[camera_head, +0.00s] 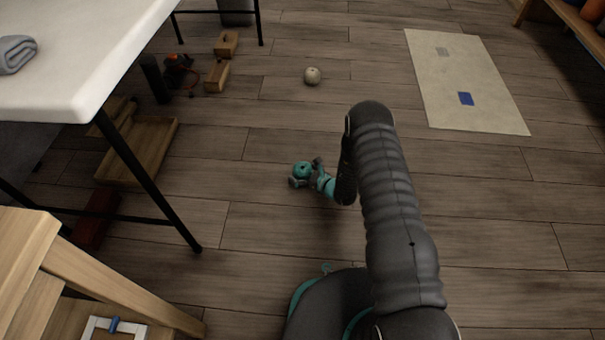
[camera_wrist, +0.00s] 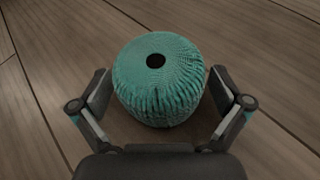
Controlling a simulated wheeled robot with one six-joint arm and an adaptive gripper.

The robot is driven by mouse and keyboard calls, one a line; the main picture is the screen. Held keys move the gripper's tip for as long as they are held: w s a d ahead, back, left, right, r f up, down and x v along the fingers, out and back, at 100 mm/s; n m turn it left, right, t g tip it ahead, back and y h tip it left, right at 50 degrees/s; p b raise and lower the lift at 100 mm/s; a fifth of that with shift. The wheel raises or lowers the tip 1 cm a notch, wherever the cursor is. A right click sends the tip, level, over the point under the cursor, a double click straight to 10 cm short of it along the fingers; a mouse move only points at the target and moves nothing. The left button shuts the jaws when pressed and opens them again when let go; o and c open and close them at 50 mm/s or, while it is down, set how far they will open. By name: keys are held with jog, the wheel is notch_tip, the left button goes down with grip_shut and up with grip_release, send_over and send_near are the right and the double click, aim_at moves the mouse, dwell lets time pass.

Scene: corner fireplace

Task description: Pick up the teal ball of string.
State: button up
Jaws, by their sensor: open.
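The teal ball of string (camera_wrist: 158,82) is a ribbed, rounded ball with a dark hole in its top. It sits on the wooden floor. In the head view the ball (camera_head: 302,168) is small, near the middle, at the end of my arm. My gripper (camera_wrist: 160,98) is open, with one finger on the left and one on the right of the ball. Slim gaps seem to show between fingers and ball; I cannot tell if either touches. In the head view my gripper (camera_head: 305,178) is partly hidden by my arm.
A pale ball (camera_head: 312,75) lies on the floor farther back. A white table (camera_head: 75,60) with dark legs stands at left, with a wooden tray (camera_head: 150,150) under it. A pale mat (camera_head: 466,80) lies at right. The floor around the teal ball is clear.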

aim_at(302, 167)
jog(key=c, duration=1.2)
jog(key=shift+r, duration=0.1)
jog(key=shift+r, duration=0.45)
notch_tip(302, 167, up, 4)
jog(key=shift+w+f+p, duration=0.15)
jog(key=shift+f+p, duration=0.05)
jog(key=shift+p, duration=0.3)
jog(key=w+r, duration=0.2)
jog(key=w, duration=0.1)
jog(key=w+r, duration=0.2)
jog(key=w, duration=0.2)
jog(key=w+r, duration=0.2)
jog(key=w, duration=0.2)
jog(key=shift+w+d+r, duration=0.15)
jog(key=shift+w+d, duration=0.05)
jog(key=shift+d, duration=0.1)
